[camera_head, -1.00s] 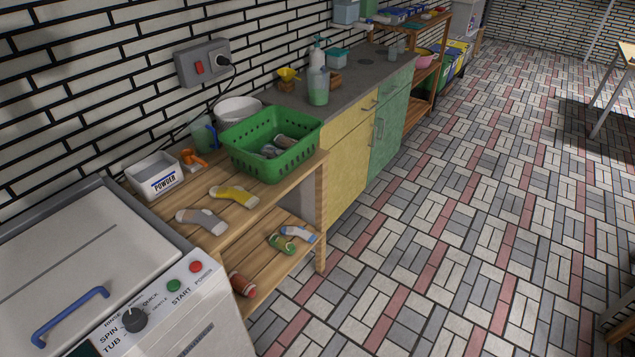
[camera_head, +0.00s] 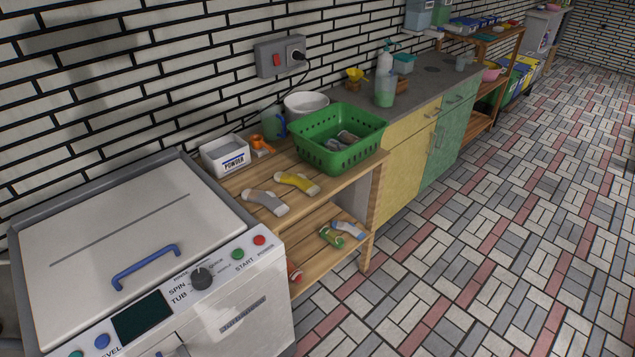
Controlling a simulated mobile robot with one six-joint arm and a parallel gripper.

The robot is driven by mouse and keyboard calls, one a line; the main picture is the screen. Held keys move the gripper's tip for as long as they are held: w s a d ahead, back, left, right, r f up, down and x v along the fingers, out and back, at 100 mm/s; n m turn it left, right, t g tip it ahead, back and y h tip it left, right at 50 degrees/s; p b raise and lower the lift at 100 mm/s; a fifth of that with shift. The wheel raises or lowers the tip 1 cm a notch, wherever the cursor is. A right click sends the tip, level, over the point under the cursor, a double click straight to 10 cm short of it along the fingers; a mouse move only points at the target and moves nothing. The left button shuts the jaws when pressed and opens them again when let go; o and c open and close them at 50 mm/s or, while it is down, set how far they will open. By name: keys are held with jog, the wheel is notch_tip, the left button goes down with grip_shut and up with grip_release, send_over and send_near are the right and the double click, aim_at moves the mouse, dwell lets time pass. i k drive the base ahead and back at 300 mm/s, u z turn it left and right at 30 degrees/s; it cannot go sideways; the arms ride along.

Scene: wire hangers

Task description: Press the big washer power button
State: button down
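The big washer (camera_head: 130,215) is a white top-loading machine at the lower left, with a blue lid handle and a sloped front panel. Its power button (camera_head: 259,240) is the red round button at the right end of the panel, labelled POWER. The green start button (camera_head: 237,254) sits just left of it. A dark dial (camera_head: 201,278) and a dark screen (camera_head: 142,316) are further left. The lid is closed. My gripper is not in view, and nothing covers the power button.
A wooden shelf (camera_head: 335,187) stands right of the washer, holding socks, a powder box (camera_head: 225,155) and a green basket (camera_head: 340,138). A wall outlet (camera_head: 280,56) has a red switch. Tiled floor (camera_head: 470,250) is clear on the right.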

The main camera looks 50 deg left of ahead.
aim_at(259, 240)
jog(key=u, duration=0.6)
jog(key=k, duration=0.1)
jog(key=u, duration=1.75)
jog(key=i, duration=1)
jog(key=u, duration=0.1)
